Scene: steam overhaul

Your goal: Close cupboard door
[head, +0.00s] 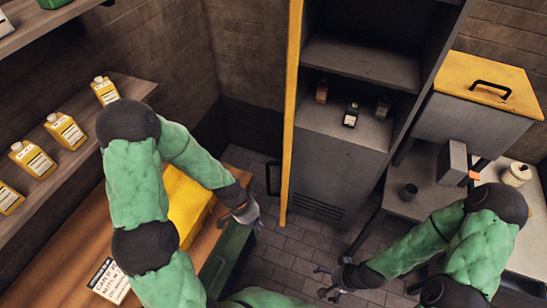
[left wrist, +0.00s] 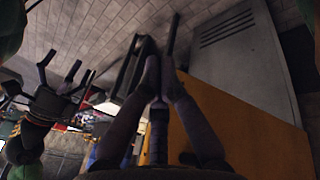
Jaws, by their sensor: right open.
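The grey cupboard (head: 335,165) stands in the middle of the head view with its yellow door (head: 292,110) swung open, seen nearly edge-on. A black handle (head: 272,178) sticks out from the door's left face. In the left wrist view the yellow door (left wrist: 245,130) fills the lower right. My left gripper (head: 252,216) is left of the door and below the handle; its fingers (left wrist: 158,68) converge with a narrow gap, and contact with the handle is unclear. My right gripper (head: 325,282) is open and empty, low in front of the cupboard.
Several small bottles (head: 350,115) stand on a cupboard shelf. A wooden bench (head: 65,250) with a yellow case (head: 188,205) is at left, below a shelf with yellow bottles (head: 65,130). A grey table (head: 425,190) stands right. Tiled floor (head: 300,240) lies between.

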